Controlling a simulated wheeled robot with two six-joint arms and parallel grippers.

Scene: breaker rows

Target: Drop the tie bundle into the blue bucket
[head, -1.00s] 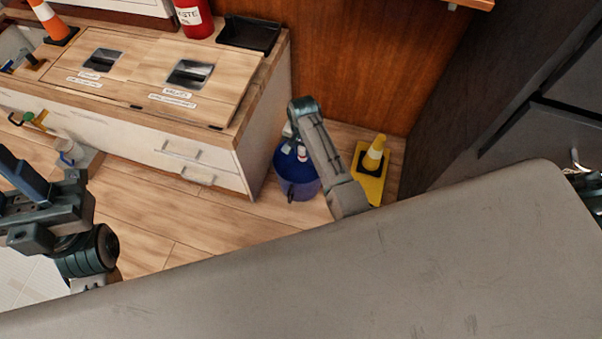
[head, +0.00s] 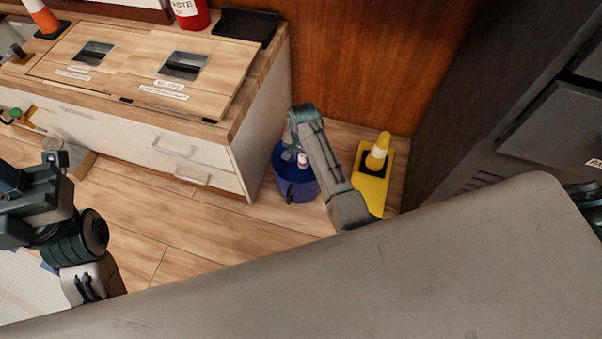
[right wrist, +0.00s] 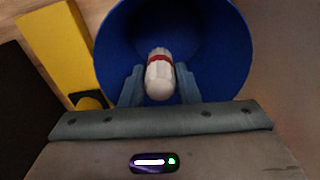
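The tie bundle (right wrist: 160,75) is a white roll with a red band in the right wrist view. My right gripper (right wrist: 160,84) has a finger against each side of it. In the head view the bundle (head: 303,160) shows small at the end of my right arm, over the blue bucket (head: 297,190). In the right wrist view the bucket's open mouth (right wrist: 112,40) lies behind and around the bundle, with a dark inside. My left arm shows at the left of the head view, but its fingertips do not show.
A wooden panel (head: 350,60) rises behind. Wooden floor (head: 215,225) is open in front.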

